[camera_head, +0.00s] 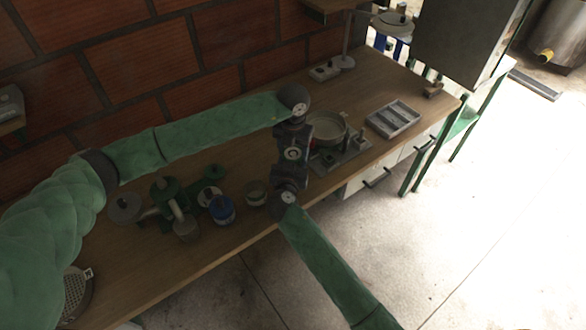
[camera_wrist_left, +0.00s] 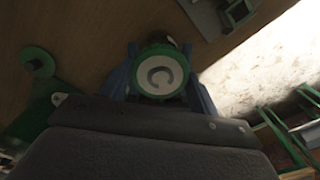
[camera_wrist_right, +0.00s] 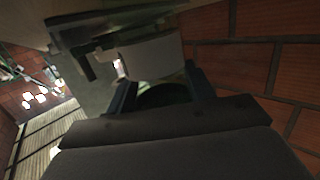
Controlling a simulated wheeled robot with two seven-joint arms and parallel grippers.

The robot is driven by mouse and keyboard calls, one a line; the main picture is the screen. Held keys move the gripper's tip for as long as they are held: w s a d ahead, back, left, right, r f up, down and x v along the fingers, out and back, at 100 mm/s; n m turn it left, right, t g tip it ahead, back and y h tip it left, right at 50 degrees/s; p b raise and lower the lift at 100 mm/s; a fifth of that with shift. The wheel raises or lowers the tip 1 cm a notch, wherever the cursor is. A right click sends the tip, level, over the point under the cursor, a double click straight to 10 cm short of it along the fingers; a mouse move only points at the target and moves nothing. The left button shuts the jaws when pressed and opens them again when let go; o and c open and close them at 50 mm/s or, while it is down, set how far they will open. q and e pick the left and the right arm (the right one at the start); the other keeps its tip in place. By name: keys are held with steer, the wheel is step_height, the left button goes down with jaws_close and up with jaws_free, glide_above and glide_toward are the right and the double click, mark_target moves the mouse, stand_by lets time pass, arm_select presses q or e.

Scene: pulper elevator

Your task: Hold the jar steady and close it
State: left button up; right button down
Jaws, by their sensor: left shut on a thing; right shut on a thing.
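In the left wrist view, a round lid (camera_wrist_left: 160,72) with a green rim and a pale top marked with a C-like sign sits between the fingers of my left gripper (camera_wrist_left: 160,60), which is shut on it. In the right wrist view, my right gripper (camera_wrist_right: 160,88) is shut on a dark, rounded green thing (camera_wrist_right: 163,97), in deep shade; it may be the jar. In the head view both wrists come together above the workbench, one behind the other. They hide most of what they hold, so I cannot tell how lid and jar meet.
On the workbench (camera_head: 130,270), a blue container (camera_head: 222,211), a small jar (camera_head: 256,193) and green-and-grey parts stand left of my wrists. The floor at right is clear.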

arm_select(q)
steer(key=shift+m, duration=0.3)
steer(key=o, duration=1.1)
steer(key=shift+r, duration=0.1)
steer(key=shift+r, duration=2.15)
steer(key=shift+c, duration=0.5)
